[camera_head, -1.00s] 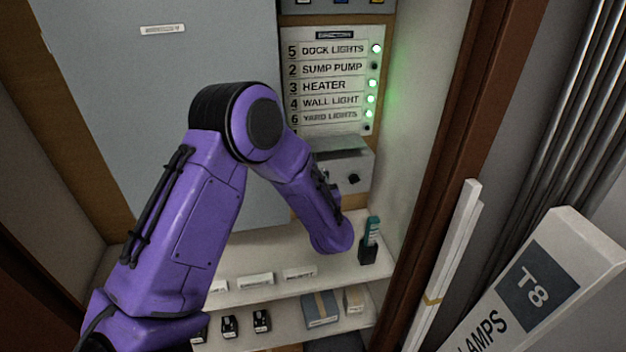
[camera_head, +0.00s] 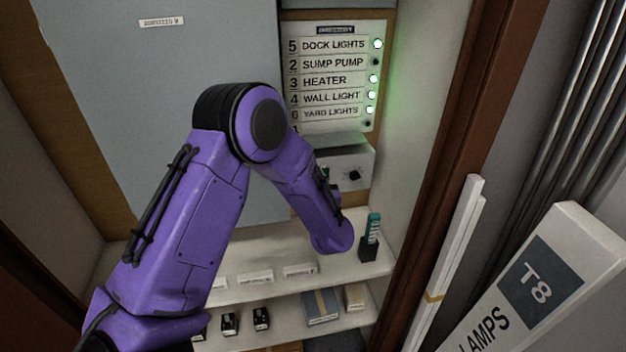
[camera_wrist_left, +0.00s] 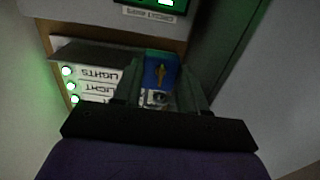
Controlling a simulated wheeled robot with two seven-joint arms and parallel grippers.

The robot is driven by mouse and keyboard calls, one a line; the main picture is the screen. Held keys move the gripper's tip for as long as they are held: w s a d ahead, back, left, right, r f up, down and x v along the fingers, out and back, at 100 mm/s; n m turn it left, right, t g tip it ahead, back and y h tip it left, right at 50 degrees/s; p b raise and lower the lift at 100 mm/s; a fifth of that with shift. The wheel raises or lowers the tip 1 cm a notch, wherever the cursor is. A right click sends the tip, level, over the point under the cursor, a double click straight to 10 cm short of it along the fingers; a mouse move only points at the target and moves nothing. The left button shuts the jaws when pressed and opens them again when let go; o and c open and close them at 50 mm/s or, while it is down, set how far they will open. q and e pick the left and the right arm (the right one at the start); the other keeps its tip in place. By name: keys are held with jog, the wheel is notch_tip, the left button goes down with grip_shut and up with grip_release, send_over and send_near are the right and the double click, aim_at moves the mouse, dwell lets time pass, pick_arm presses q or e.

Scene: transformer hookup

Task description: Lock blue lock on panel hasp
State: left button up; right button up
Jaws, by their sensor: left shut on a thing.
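In the left wrist view, my left gripper (camera_wrist_left: 160,88) is shut on the blue lock (camera_wrist_left: 158,70). The lock shows a blue body with a yellowish mark on its face, between the two dark fingers. A small round metallic part shows just below it, but I cannot tell what it belongs to. The large grey panel (camera_head: 150,110) stands behind the arm. I cannot make out the hasp clearly in either view. My right gripper is not in view.
A labelled circuit directory (camera_head: 332,75) with green lights and a grey box with a black knob (camera_head: 354,174) are at the back. A shelf (camera_head: 240,262) below holds label strips and a dark holder (camera_head: 369,248). A T8 lamp box (camera_head: 545,280) leans at right.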

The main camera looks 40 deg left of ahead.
pick_arm(q)
jog(key=shift+f, duration=0.35)
jog(key=o, duration=1.3)
jog(key=shift+c, duration=0.2)
jog(key=p+v, duration=0.1)
jog(key=v, duration=0.4)
